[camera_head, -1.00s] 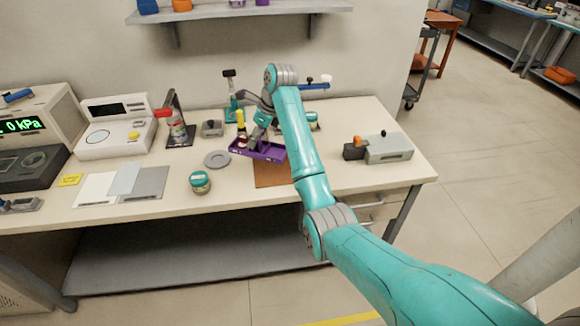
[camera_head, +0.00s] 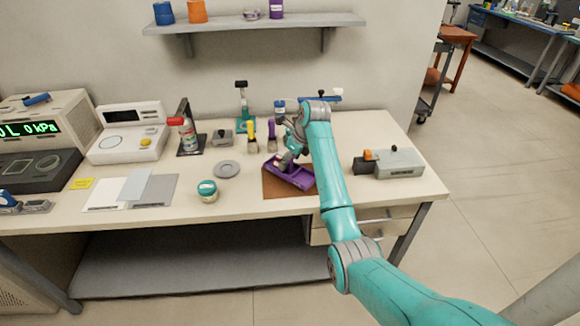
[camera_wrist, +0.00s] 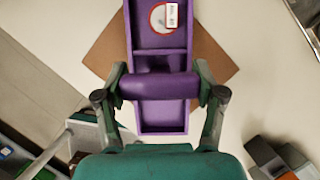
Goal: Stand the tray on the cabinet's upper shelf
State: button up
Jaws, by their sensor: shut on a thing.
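The purple tray (camera_head: 298,179) is over the brown mat (camera_head: 274,190) on the workbench, toward its front edge. My gripper (camera_head: 284,161) reaches down to it and is shut on it. In the wrist view both fingers of my gripper (camera_wrist: 160,88) close around the purple bar across the tray (camera_wrist: 160,115). One compartment holds a round piece with a red rim and a white label (camera_wrist: 170,15). I cannot tell whether the tray touches the mat. No cabinet with an upper shelf is clearly in view.
A grey wall shelf (camera_head: 250,24) holds blue, orange and purple containers. A teal-lidded jar (camera_head: 207,190) and a grey disc (camera_head: 227,169) are left of the mat. Yellow- and purple-handled tools stand behind it. A grey device (camera_head: 398,163) stands to the right.

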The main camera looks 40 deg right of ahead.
aim_at(291, 163)
jog(key=shift+f, duration=1.35)
jog(key=shift+f, duration=0.1)
jog(key=o, duration=1.4)
jog(key=shift+c, duration=0.2)
